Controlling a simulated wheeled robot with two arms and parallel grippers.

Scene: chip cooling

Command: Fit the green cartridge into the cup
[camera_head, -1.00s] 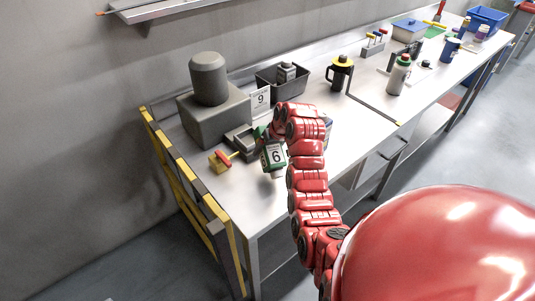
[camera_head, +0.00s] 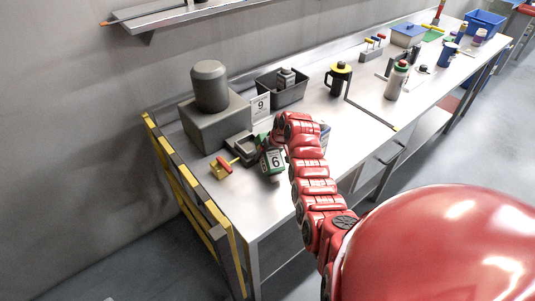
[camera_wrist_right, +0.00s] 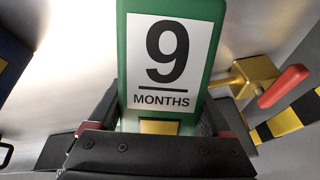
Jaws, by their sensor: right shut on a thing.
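My right gripper (camera_wrist_right: 155,150) has dark jaws shut on the green cartridge (camera_wrist_right: 165,65). In the wrist view its white label reads "9 MONTHS". In the head view the same cartridge (camera_head: 273,161) hangs tilted just above the bench, its label reading like a 6. My right gripper (camera_head: 276,137) is mostly hidden behind my red wrist there. A low grey open-topped holder (camera_head: 241,146) stands just left of the cartridge; I cannot tell for sure that it is the cup. The cartridge appears outside it. My left gripper is not in view.
A grey block (camera_head: 214,126) with a cylinder stands behind. A yellow fitting with a red handle (camera_head: 222,168) is left of the cartridge. The near bench (camera_head: 265,205) is clear.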

